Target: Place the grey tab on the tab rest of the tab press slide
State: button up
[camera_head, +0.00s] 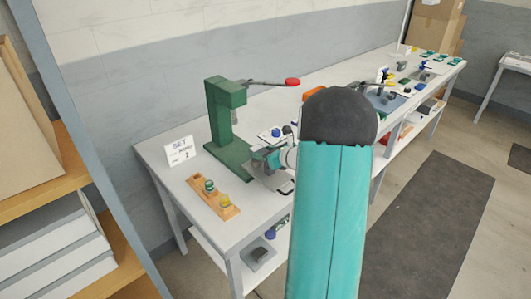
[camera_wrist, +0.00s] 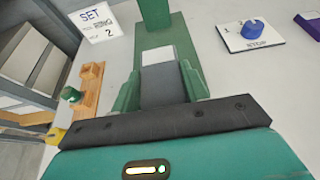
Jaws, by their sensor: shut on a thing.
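The green tab press (camera_head: 225,120) stands on the white bench, with a lever ending in a red knob (camera_head: 292,81). In the wrist view its green base (camera_wrist: 182,48) runs ahead of my gripper. My gripper (camera_wrist: 160,88) is low at the front of the press, pointing along the base. Its two green fingers are shut on the dark grey tab (camera_wrist: 163,84) between them. A pale grey piece (camera_wrist: 158,54) shows just past the tab; I cannot tell if it is part of the tab or of the slide. The tab rest is not clearly visible. My arm hides part of the bench in the head view.
A wooden holder (camera_head: 213,198) with a green and a yellow knobbed piece lies left of my gripper. A sign reading "SET RING 2" (camera_wrist: 95,22) stands behind it. A stop plate with a blue knob (camera_wrist: 252,28) is to the right. More tools stand farther along the bench.

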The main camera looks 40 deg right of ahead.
jog(key=o, duration=1)
jog(key=shift+o, duration=0.2)
